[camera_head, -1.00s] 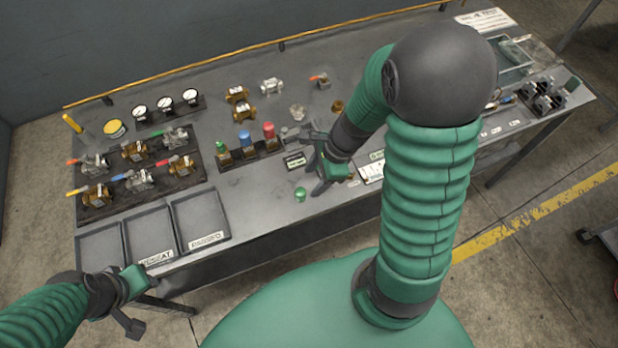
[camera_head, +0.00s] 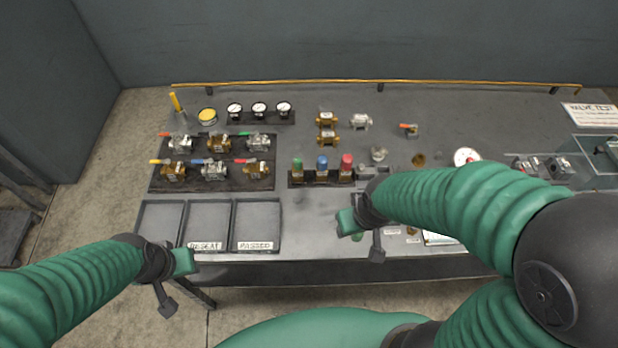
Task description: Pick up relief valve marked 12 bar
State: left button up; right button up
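Three relief valves with brass bodies stand upright in a dark rack (camera_head: 310,183) mid-bench: one green-capped (camera_head: 297,167), one blue-capped (camera_head: 322,166), one red-capped (camera_head: 346,166). Their bar markings are too small to read, so I cannot tell which is 12 bar. My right gripper (camera_head: 362,237) is open and appears empty, over the bench's front edge, below and right of the rack. My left gripper (camera_head: 176,280) is open and empty, in front of the bench's left part.
Trays marked RESEAT (camera_head: 206,246) and PASSED (camera_head: 255,246) lie at front left beside an unmarked tray (camera_head: 158,238). Lever valves (camera_head: 217,142) fill a dark board behind them. Gauges (camera_head: 259,109) and loose brass fittings (camera_head: 328,138) stand further back. My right arm covers the bench's front right.

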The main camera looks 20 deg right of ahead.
aim_at(297, 171)
jog(key=i+u, duration=0.25)
jog(key=u, duration=0.2)
jog(key=i+l+u, duration=0.2)
jog(key=u, duration=0.25)
